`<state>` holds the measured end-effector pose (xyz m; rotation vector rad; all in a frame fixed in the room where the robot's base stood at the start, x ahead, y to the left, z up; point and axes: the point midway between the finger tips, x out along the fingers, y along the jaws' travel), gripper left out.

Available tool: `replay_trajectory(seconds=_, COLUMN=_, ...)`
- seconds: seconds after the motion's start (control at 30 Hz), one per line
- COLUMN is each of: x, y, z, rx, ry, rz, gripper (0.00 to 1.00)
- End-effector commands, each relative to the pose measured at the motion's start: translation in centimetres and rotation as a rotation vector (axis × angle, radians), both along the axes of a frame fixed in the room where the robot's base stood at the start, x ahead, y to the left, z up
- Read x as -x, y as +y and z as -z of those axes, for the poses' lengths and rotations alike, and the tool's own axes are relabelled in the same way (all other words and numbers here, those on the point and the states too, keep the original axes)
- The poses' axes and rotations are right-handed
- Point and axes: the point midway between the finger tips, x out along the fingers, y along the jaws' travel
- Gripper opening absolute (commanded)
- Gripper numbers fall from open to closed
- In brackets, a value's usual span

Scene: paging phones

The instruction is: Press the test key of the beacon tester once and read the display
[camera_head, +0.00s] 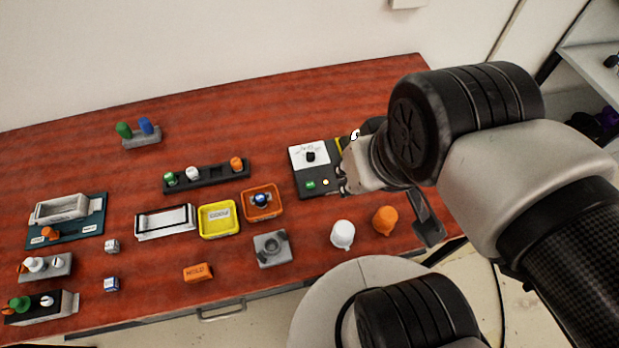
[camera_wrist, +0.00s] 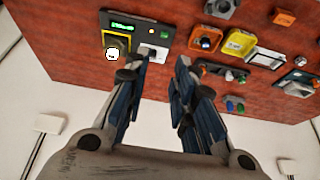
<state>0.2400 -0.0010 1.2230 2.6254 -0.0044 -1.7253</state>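A dark panel, which seems to be the beacon tester (camera_head: 318,190), lies flat at the right of the red table. It has a white dial plate (camera_head: 308,156) with a black knob, a green button (camera_head: 310,184) and a small pale light (camera_head: 326,182). The wrist view shows its lit green display (camera_wrist: 122,27), too small to read, and a yellow-framed square with a white round piece (camera_wrist: 112,53). I cannot tell which part is the test key. My gripper (camera_head: 342,180) is over the panel's right side in the head view and hides part of it. Its fingers (camera_wrist: 158,64) are apart and empty.
Left of the panel stand a black rack (camera_head: 207,178) with colored pegs, an orange tray (camera_head: 276,212) and a yellow tray (camera_head: 205,234).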

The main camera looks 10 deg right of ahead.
Motion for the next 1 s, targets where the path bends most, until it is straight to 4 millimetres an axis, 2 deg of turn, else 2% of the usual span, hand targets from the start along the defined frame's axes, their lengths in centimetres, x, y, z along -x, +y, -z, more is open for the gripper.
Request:
replay_trajectory(seconds=0.03, x=0.00, y=0.00, z=0.00, rx=0.000, ry=0.000, rz=0.000, gripper=0.18)
replay_trajectory(seconds=0.3, x=0.00, y=0.00, z=0.00, rx=0.000, ry=0.000, rz=0.000, gripper=0.00)
replay_trajectory(seconds=1.0, x=0.00, y=0.00, z=0.00, rx=0.000, ry=0.000, rz=0.000, gripper=0.00)
